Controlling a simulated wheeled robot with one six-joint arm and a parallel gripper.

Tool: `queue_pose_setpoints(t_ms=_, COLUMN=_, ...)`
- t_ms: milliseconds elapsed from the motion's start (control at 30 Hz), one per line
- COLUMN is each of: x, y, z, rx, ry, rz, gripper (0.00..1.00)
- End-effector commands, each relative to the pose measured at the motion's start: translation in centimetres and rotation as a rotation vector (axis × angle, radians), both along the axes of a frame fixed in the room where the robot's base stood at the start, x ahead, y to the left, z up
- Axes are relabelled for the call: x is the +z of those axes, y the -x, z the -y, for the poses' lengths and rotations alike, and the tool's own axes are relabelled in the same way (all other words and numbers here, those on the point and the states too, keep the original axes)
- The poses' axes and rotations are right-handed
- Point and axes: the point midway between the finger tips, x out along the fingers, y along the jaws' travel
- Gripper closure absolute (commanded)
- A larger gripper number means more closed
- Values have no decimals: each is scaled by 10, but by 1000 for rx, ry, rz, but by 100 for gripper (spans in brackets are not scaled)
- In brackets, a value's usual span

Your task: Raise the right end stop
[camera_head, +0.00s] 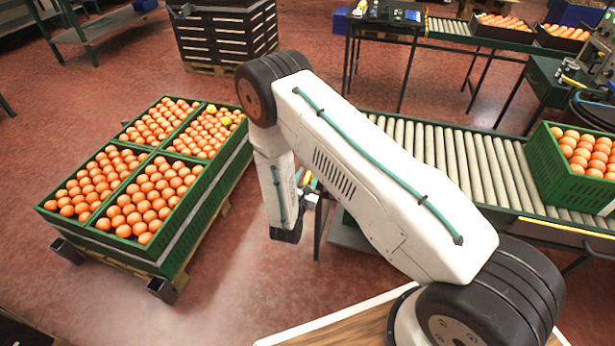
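A roller conveyor (483,168) with a green side rail runs across the right half of the view. A green crate (565,188) of oranges stands on its right part. A small pale piece shows at the right picture edge beside the crate; I cannot tell whether it is the right end stop, or whether that stop is up or down. My gripper (286,236) hangs low left of the conveyor's left end, beyond my white arm. Its fingers are too dark and small to tell open from shut. My arm hides part of the conveyor's left side.
Several green crates (153,262) full of oranges sit on a pallet at the left. A stack of black crates (222,38) stands at the back. Another roller line (450,27) with crates is at the back right. Red floor (245,290) is free between the pallet and my arm.

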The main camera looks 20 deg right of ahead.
Motion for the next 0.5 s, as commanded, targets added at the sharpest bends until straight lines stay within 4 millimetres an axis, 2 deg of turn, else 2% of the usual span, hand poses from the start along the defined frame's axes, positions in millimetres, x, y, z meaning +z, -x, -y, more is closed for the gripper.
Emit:
queue_pose_setpoints(t_ms=300, x=0, y=-4, z=3, rx=-1, ry=0, rz=0, gripper=62)
queue_pose_setpoints(t_ms=333, x=0, y=-4, z=3, rx=-1, ry=0, rz=0, gripper=68)
queue_pose_setpoints(t_ms=433, x=0, y=-4, z=3, rx=-1, ry=0, rz=0, gripper=95)
queue_pose_setpoints(t_ms=467, x=0, y=-4, z=3, rx=-1, ry=0, rz=0, gripper=100)
queue_pose_setpoints(t_ms=500, x=0, y=-4, z=3, rx=-1, ry=0, rz=0, gripper=100)
